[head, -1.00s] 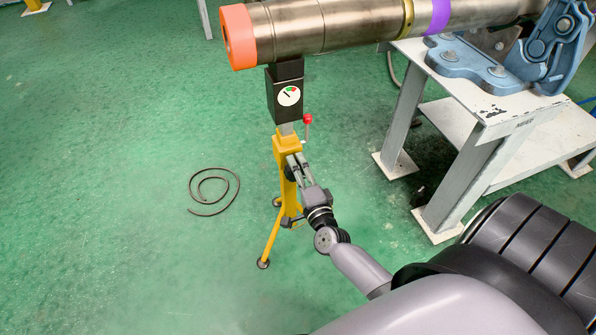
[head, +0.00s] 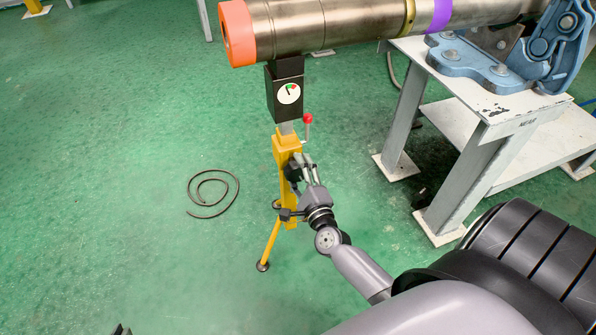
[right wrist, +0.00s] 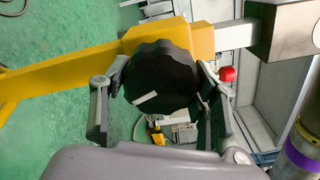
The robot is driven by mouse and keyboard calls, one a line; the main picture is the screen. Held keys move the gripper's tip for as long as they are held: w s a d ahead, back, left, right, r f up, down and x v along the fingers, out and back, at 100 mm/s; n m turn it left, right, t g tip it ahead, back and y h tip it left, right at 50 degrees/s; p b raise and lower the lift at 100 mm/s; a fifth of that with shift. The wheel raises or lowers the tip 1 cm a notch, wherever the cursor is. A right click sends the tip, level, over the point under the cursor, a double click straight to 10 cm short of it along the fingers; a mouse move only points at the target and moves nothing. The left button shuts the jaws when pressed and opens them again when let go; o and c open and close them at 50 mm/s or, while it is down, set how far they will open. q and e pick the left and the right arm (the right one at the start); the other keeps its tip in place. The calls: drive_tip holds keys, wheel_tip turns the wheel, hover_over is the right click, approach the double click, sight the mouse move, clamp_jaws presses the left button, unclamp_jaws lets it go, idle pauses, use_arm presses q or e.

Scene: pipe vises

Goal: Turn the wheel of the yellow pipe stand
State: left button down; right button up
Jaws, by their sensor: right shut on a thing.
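The yellow pipe stand (head: 286,150) stands on the floor under the pipe's orange-capped end. Its round dial (head: 289,93) sits on a black block, with a dark needle and green and red sectors. The stand's black ribbed wheel (right wrist: 162,76) with a white mark shows in the right wrist view. My right gripper (head: 304,168) is at the stand's post, its fingers shut on opposite sides of the wheel; in the head view the wheel is mostly hidden behind it. A dark tip, likely of my left gripper (head: 121,329), just enters at the bottom edge.
A metal pipe (head: 350,22) with orange cap and purple band lies across the top. A white bench (head: 478,105) with a blue vise (head: 548,48) stands at right. A red-knobbed lever (head: 308,119) is on the stand. A coiled hose (head: 213,190) lies on otherwise open green floor at left.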

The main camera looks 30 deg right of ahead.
drive_tip(key=o, duration=1.2)
drive_tip(key=v, duration=1.2)
drive_tip(key=shift+f, duration=0.1)
